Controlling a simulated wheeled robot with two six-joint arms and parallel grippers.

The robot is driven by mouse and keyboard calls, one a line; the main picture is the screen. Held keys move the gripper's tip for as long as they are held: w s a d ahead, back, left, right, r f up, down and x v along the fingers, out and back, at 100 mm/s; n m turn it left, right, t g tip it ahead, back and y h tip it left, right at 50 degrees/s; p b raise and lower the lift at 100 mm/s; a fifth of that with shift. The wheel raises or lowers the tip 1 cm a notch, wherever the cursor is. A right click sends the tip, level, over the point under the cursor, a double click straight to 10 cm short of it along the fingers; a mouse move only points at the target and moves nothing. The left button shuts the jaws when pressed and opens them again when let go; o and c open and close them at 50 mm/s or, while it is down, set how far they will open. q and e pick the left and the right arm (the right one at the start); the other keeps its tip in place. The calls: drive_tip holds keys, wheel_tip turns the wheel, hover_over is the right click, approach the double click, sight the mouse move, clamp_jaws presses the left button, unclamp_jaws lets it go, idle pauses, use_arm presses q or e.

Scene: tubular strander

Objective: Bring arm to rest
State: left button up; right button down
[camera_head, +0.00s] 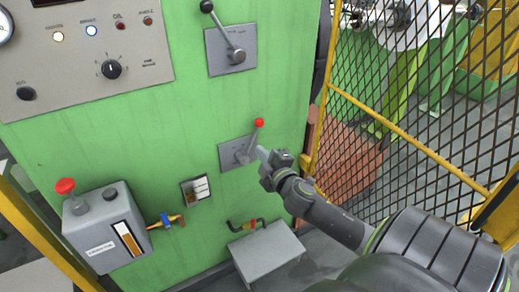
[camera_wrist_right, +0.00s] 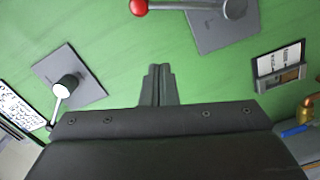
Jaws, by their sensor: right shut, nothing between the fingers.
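My right gripper (camera_head: 263,154) reaches in from the lower right in the head view. Its narrow fingers are shut and empty, close to the red-knobbed lever (camera_head: 254,138) on the green panel. In the right wrist view, the closed fingers (camera_wrist_right: 158,70) point at the green panel. The red knob (camera_wrist_right: 138,6) and its grey mounting plate (camera_wrist_right: 225,28) lie beyond the fingertips. A gap shows between fingers and lever in that view; in the head view I cannot tell the depth. My left gripper is not in view.
The green cabinet (camera_head: 120,150) carries a black-knobbed lever (camera_head: 234,55), a control panel (camera_head: 80,60), and a grey box with a red button (camera_head: 65,186). A grey step box (camera_head: 266,250) stands below. A yellow-framed mesh fence (camera_head: 410,110) is close on the right, beside my right arm.

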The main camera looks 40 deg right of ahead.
idle(0.5)
drive_tip(key=s+d+f+m+g, duration=0.1)
drive_tip(key=s+f+m+g, duration=0.35)
drive_tip(key=f, duration=1.35)
drive_tip(key=s+d+f+m+g, duration=0.15)
drive_tip(key=s+f+g, duration=0.5)
drive_tip(key=f, duration=1.05)
drive_tip(key=s+a+f+m+g+y, duration=0.1)
drive_tip(key=s+a+f, duration=0.4)
drive_tip(key=s, duration=0.5)
drive_tip(key=s+a+f+m+g+y, duration=0.1)
drive_tip(key=s+a+f+m+g, duration=0.1)
drive_tip(key=s+a+f, duration=0.4)
drive_tip(key=s+a+f+m+g+y, duration=0.2)
drive_tip(key=s+a+f, duration=0.3)
drive_tip(key=s+f, duration=0.4)
drive_tip(key=s+p, duration=0.1)
drive_tip(key=s, duration=0.5)
drive_tip(key=shift+s+a+f, duration=0.2)
drive_tip(key=shift+s, duration=0.05)
